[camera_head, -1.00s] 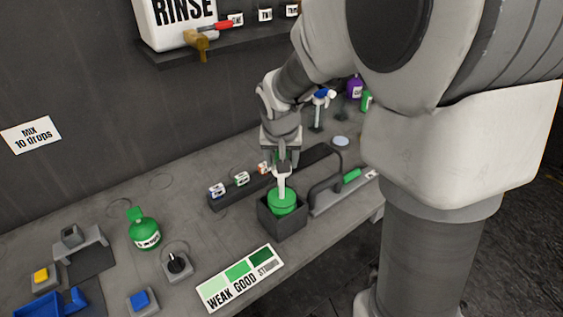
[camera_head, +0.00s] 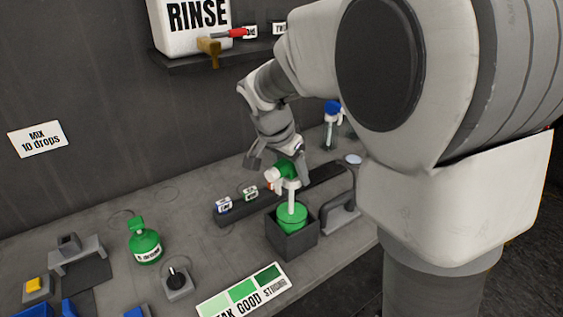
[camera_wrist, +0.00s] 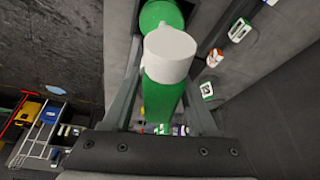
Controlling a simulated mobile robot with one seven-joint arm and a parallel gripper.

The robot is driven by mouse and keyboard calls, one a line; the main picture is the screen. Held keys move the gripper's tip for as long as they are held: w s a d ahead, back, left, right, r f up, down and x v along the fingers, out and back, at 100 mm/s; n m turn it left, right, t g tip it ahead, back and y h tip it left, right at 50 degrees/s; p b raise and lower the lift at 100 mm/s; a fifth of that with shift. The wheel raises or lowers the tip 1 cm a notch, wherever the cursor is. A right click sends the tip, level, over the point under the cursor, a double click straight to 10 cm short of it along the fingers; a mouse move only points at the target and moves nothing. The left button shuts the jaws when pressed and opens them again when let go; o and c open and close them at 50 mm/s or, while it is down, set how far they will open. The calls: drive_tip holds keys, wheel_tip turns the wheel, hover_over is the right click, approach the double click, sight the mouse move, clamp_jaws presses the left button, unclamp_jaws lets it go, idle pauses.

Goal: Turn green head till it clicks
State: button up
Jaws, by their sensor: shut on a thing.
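The green sprayer head (camera_head: 287,170), with a white nozzle, sits on a white neck above a green bottle (camera_head: 292,217). The bottle stands upright in a dark square holder (camera_head: 292,241). My gripper (camera_head: 277,168) is at the head, with one finger on each side. In the wrist view the green head (camera_wrist: 163,101) and its white nozzle (camera_wrist: 170,55) lie between the two fingers, and my gripper (camera_wrist: 163,85) is shut on the head. The threads between head and bottle cannot be made out.
A rack of small labelled bottles (camera_head: 237,207) is behind the holder. A dark handled tool (camera_head: 343,212) stands close on its right. A shade card (camera_head: 243,291) lies in front. A round green bottle (camera_head: 145,246) and a black knob (camera_head: 178,280) are to the left.

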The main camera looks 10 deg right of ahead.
drive_tip(key=o, duration=1.5)
drive_tip(key=shift+c, duration=0.2)
